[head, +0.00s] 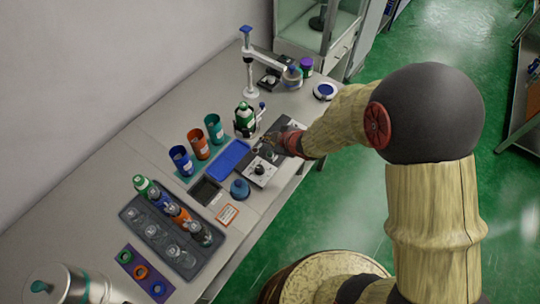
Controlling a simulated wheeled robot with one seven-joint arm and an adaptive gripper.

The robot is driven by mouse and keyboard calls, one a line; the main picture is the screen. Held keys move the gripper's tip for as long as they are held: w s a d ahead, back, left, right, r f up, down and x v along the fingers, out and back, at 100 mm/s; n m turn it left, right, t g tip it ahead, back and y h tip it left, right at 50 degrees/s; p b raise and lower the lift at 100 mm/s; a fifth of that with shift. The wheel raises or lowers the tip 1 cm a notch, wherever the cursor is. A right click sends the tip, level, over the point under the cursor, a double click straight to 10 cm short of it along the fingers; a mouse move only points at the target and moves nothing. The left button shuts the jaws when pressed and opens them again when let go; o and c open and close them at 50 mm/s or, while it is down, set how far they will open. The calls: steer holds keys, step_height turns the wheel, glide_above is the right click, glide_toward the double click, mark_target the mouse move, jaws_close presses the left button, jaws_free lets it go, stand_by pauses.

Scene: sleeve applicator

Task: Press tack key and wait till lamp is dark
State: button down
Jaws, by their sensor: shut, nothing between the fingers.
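My gripper (268,144) is shut and empty, at the end of my arm over the right side of the bench. Its tips are low over a dark plate (290,127) with a pale panel (260,172) next to it, carrying small dark round parts. I cannot tell whether the tips touch anything. The tack key and the lamp are too small, or hidden by my gripper, to make out. Whether any lamp is lit cannot be seen. A white bottle with a green cap (244,118) stands in a dark holder just left of my gripper.
A blue tray (229,160), blue, orange and teal cups (199,143) and a blue round-topped item (239,188) stand close by. A grey rack (172,238) holds bottles in front. A white post stand (249,75) rises behind. The green floor (330,205) right of the bench is open.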

mark_target(269, 155)
step_height(269, 155, down, 6)
steer(key=b, duration=0.5)
steer(key=shift+f, duration=0.25)
stand_by(1.0)
steer(key=shift+f+b, duration=0.35)
steer(key=shift+f, duration=0.05)
steer(key=shift+f+b, duration=0.35)
steer(key=shift+f, duration=0.1)
stand_by(0.5)
stand_by(0.4)
steer(key=shift+r+p, duration=0.75)
steer(key=shift+r, duration=0.1)
steer(key=shift+r, duration=0.1)
step_height(269, 155, up, 5)
steer(key=p, duration=0.4)
stand_by(2.6)
